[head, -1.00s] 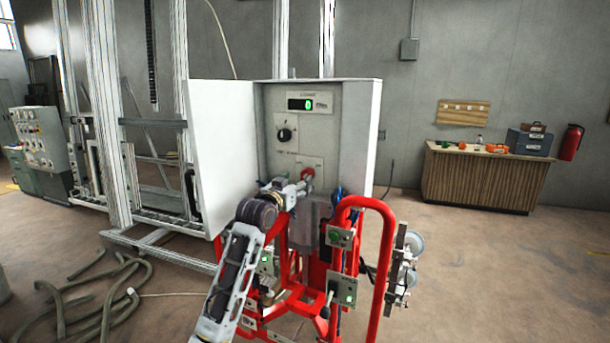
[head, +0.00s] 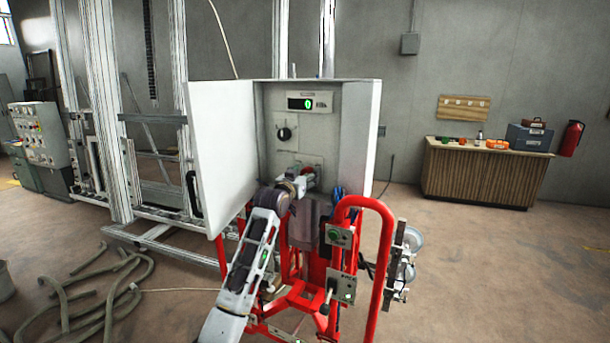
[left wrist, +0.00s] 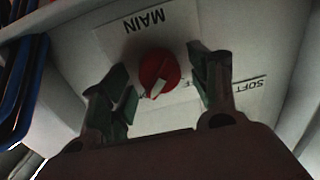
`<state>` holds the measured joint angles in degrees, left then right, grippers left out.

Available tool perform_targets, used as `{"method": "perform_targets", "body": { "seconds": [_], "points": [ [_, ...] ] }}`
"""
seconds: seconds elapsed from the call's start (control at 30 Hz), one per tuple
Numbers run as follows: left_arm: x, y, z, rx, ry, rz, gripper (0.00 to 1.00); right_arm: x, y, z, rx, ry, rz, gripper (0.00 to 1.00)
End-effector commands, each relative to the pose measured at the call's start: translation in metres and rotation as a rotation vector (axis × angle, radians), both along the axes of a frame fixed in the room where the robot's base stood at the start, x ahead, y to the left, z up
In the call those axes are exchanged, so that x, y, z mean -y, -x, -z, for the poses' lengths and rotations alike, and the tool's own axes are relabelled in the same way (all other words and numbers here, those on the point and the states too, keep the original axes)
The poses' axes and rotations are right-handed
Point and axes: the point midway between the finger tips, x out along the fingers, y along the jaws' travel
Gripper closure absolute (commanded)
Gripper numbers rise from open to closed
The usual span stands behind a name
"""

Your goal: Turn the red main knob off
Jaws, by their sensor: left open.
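The red main knob (left wrist: 158,73) sits on a white plate (left wrist: 128,35) that reads MAIN, upside down in the left wrist view. The knob has a pale pointer mark on its face. In the head view the red knob (head: 309,173) shows partly, behind my left gripper. My left gripper (left wrist: 162,78) is open, with one green-tipped finger on each side of the knob and a visible gap to each. I cannot tell whether the fingertips reach the knob's depth. My right gripper is not in view.
The knob is inside an open white cabinet (head: 361,135) with a black rotary knob (head: 284,134) and a lit display (head: 308,104) above. A red tubular frame (head: 377,270) stands below and to the right. Blue hoses (left wrist: 30,75) show at the left wrist view's left edge.

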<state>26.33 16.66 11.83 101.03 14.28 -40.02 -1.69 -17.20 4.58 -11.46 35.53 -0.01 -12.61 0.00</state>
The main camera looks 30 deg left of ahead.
Motion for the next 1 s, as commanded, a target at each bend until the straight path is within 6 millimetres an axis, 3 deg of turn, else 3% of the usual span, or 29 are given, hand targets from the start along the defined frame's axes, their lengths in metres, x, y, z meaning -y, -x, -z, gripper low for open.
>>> {"method": "perform_targets", "body": {
  "seconds": [0.3, 0.67, 1.0],
  "points": [
    [0.0000, -0.0008, -0.0001, 0.001, 0.000, 0.000, 0.39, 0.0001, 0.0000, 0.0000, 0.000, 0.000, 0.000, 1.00],
    [0.0000, -0.0007, -0.0001, 0.001, 0.000, 0.000, 0.85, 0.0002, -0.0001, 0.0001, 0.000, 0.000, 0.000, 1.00],
    [-0.0002, -0.0007, -0.0003, 0.005, 0.035, 0.000, 0.85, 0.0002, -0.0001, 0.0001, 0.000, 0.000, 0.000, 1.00]
  ]
}}
